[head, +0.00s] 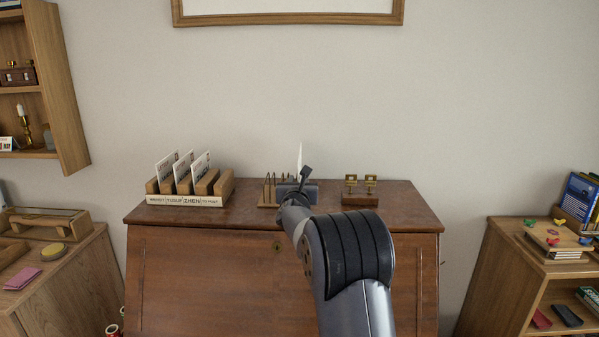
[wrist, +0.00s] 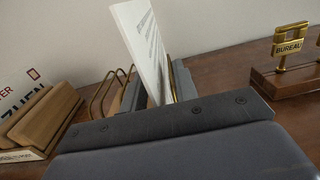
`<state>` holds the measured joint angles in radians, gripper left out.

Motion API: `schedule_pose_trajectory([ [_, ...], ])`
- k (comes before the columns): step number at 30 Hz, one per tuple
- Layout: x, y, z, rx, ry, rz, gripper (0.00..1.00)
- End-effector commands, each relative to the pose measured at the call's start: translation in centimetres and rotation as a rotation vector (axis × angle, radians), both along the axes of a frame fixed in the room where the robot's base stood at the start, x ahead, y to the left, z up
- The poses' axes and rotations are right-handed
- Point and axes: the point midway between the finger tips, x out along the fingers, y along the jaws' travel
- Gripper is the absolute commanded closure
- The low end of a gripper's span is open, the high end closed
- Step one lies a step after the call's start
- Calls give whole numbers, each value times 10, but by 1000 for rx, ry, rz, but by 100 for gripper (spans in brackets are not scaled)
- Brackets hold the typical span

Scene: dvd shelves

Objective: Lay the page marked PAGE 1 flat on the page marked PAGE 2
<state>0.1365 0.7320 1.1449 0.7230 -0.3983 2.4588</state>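A white page (wrist: 142,40) with lines of print stands upright, slightly tilted, in a brass wire rack (wrist: 104,92) on the desk. The head view shows this page (head: 299,157) nearly edge-on behind my wrist. No page mark is legible, so I cannot tell whether it is PAGE 1 or PAGE 2. My gripper (wrist: 156,82) is at the rack, its two grey fingers apart, one on each side of the page. Contact is not clear. In the head view my gripper (head: 304,182) partly hides the rack (head: 268,190). I cannot make out a second page.
A wooden stand with several white cards (head: 187,185) is on the desk's left. A small block with brass signs (head: 360,192), one reading BUREAU, is to the right.

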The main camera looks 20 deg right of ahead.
Motion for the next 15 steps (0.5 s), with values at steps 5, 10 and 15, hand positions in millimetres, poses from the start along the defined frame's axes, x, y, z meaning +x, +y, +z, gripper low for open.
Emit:
schedule_pose_trajectory([
  [5,0,0,0,0,0,0,72],
  [10,0,0,0,0,0,0,85],
  [15,0,0,0,0,0,0,99],
])
